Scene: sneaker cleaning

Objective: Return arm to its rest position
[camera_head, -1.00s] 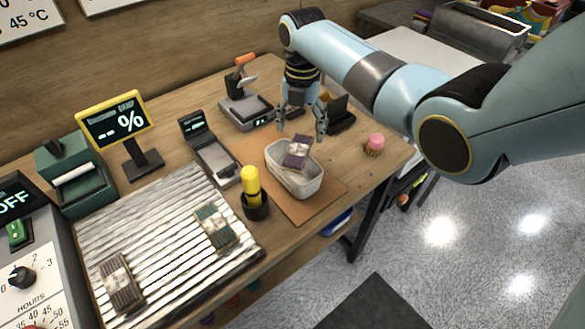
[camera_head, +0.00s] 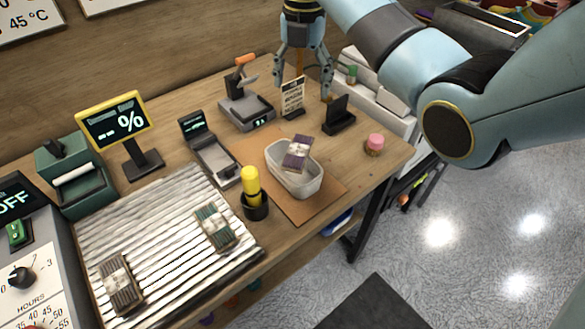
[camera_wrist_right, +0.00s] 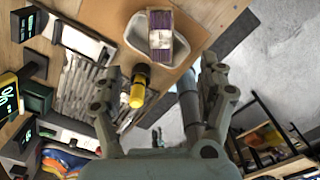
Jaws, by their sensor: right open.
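My right gripper (camera_head: 304,88) is open and empty, raised above the back right of the wooden table (camera_head: 365,170) in the head view. Its spread fingers also show in the right wrist view (camera_wrist_right: 160,85). My light blue right arm (camera_head: 400,50) reaches in from the upper right. A purple banded bundle (camera_head: 299,152) lies in the white tub (camera_head: 297,187), below and apart from the gripper. The bundle (camera_wrist_right: 160,42) and tub (camera_wrist_right: 134,32) also show in the right wrist view. My left gripper is not in view.
A small sign (camera_head: 292,97) and a black stand (camera_head: 340,118) are under the gripper. A pink-topped item (camera_head: 375,143) is near the table's right edge. A yellow-handled item in a black cup (camera_head: 255,207) stands left of the tub. Two bundles lie on the ribbed rack (camera_head: 165,240).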

